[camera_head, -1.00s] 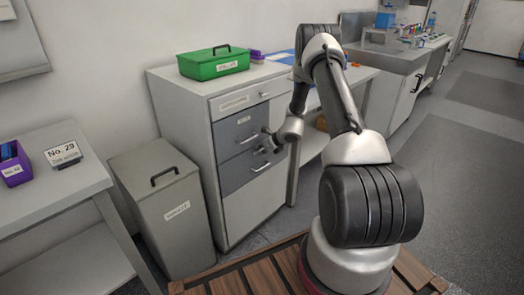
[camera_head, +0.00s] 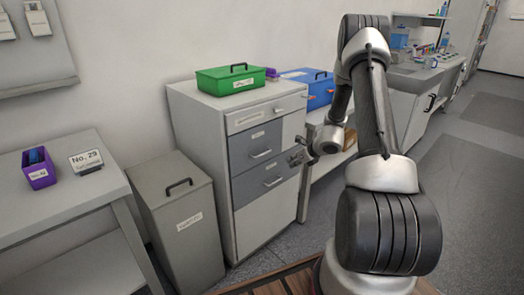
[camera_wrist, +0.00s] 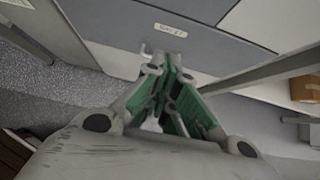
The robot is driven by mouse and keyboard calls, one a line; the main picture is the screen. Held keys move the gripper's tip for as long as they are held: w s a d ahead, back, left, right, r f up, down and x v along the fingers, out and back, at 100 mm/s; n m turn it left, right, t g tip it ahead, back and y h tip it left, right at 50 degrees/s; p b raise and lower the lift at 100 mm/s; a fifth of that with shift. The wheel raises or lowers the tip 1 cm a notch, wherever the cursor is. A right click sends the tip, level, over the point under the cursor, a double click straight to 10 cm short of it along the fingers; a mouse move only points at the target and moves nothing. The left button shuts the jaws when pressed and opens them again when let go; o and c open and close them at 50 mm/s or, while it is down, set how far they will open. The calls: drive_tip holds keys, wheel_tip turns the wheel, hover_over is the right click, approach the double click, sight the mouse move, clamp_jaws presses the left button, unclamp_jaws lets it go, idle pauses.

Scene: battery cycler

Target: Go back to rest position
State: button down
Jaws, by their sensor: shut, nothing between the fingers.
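My gripper (camera_head: 298,158) is shut and empty, in front of the right side of the drawer cabinet (camera_head: 203,125). It stands apart from the two grey drawers (camera_head: 256,145), which look closed. In the wrist view my gripper (camera_wrist: 165,72) has its green-padded fingers together, with a grey labelled drawer front (camera_wrist: 200,40) beyond them. My arm reaches up from the base and bends down toward the cabinet in the head view.
A green box (camera_head: 231,79) sits on the cabinet and a blue box (camera_head: 313,88) stands behind it. A grey lidded bin (camera_head: 180,225) stands left of the cabinet. A table (camera_head: 75,215) holds a purple bin (camera_head: 39,170). Open floor (camera_head: 480,200) lies at the right.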

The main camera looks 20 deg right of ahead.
drive_tip(key=s+a+r+n+g+y, duration=0.2)
drive_tip(key=s+a+r+n, duration=0.15)
drive_tip(key=s+n, duration=0.4)
drive_tip(key=s+a+r+n+g+y, duration=0.1)
drive_tip(key=s+a+r+n+g, duration=0.2)
drive_tip(key=s+n, duration=0.4)
drive_tip(key=s+a+r+n+h, duration=0.2)
drive_tip(key=s+r+n, duration=0.6)
drive_tip(key=s+r, duration=0.4)
drive_tip(key=s+a+r+n+t+h, duration=0.1)
drive_tip(key=s+a+r+n+h, duration=0.2)
drive_tip(key=s+r+n, duration=0.6)
drive_tip(key=s+r+h, duration=0.1)
drive_tip(key=s+r, duration=0.2)
drive_tip(key=r, duration=0.4)
drive_tip(key=shift+s+r, duration=0.3)
drive_tip(key=shift+s, duration=0.1)
drive_tip(key=shift+a+n, duration=0.1)
drive_tip(key=shift+n, duration=0.15)
